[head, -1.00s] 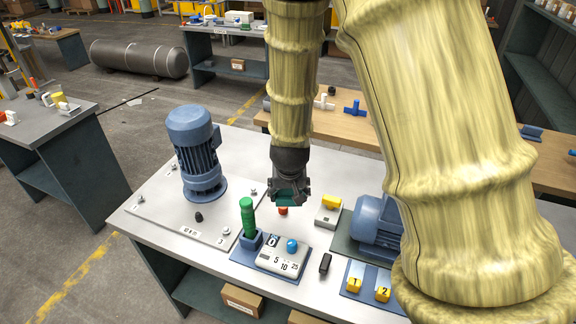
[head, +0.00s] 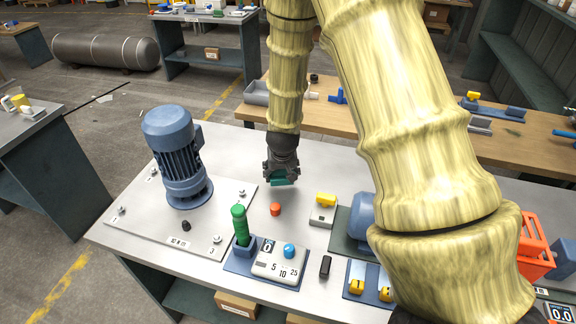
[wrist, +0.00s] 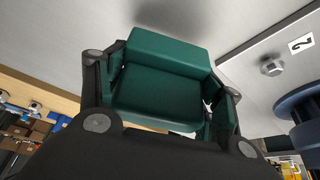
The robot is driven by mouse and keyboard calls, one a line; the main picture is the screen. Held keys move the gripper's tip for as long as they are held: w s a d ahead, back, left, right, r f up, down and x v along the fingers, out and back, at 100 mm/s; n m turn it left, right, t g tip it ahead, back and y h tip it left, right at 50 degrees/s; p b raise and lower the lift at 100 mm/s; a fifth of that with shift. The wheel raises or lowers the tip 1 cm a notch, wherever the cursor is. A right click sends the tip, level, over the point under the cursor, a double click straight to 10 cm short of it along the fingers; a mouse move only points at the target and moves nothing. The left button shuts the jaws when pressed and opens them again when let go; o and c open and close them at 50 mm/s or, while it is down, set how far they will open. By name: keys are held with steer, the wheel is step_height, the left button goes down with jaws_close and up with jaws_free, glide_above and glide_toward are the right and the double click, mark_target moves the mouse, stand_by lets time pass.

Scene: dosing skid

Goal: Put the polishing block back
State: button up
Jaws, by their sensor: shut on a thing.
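A dark green block, which I take for the polishing block (wrist: 160,75), fills the middle of the wrist view between the fingers. My gripper (head: 281,178) is shut on it. In the head view only a strip of the block (head: 283,183) shows under the fingers. My gripper hangs over the grey bench top (head: 225,145), between the blue motor and the yellow-topped box. I cannot tell whether the block touches the bench. No resting place for the block can be made out for certain.
The tall blue motor (head: 173,150) stands left on a bolted plate. In front are a green-handled tool (head: 240,222), a dial box (head: 279,262), a red knob (head: 275,209) and a black piece (head: 325,265). A grey box with a yellow top (head: 324,210) stands right. Bare bench lies behind my gripper.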

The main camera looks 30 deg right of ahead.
steer(key=w+d, duration=0.1)
steer(key=d, duration=0.1)
steer(key=w+d+p, duration=0.1)
steer(key=d, duration=0.1)
steer(key=shift+w, duration=0.1)
steer(key=shift+d+r, duration=0.25)
steer(key=shift+r, duration=0.05)
steer(key=p+x, duration=0.2)
steer(key=x, duration=0.1)
steer(key=shift+d+f, duration=0.1)
steer(key=shift+f, duration=0.15)
steer(key=shift+s+f, duration=0.2)
steer(key=shift+f, duration=0.1)
steer(key=shift+w+f, duration=0.15)
steer(key=shift+f, duration=0.05)
steer(key=shift+f, duration=0.1)
steer(key=o, duration=1.3)
steer(key=shift+c, duration=0.2)
